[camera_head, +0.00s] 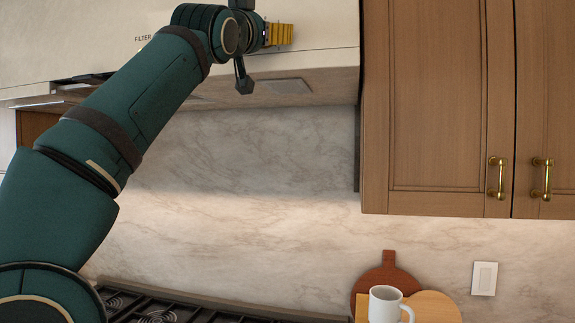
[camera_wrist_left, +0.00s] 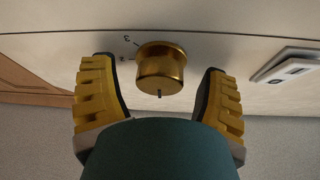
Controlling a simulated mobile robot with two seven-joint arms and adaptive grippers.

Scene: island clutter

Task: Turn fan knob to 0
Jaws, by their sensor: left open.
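The fan knob (camera_wrist_left: 161,68) is a round brass knob on the cream hood front in the left wrist view. A dark mark shows on its lower edge, and a "3" and another small, unclear mark are printed to its left. My left gripper (camera_wrist_left: 157,78) is open, with one yellow finger on each side of the knob and a gap to it on both sides. In the head view the left gripper (camera_head: 279,34) is in front of the hood (camera_head: 320,30), and the knob cannot be made out there. My right gripper is not in view.
A rocker switch panel (camera_wrist_left: 288,66) is right of the knob in the wrist view. Wooden cabinets (camera_head: 435,100) stand right of the hood. Below are a stove top (camera_head: 160,312), a white mug (camera_head: 385,304) and cutting boards (camera_head: 388,275).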

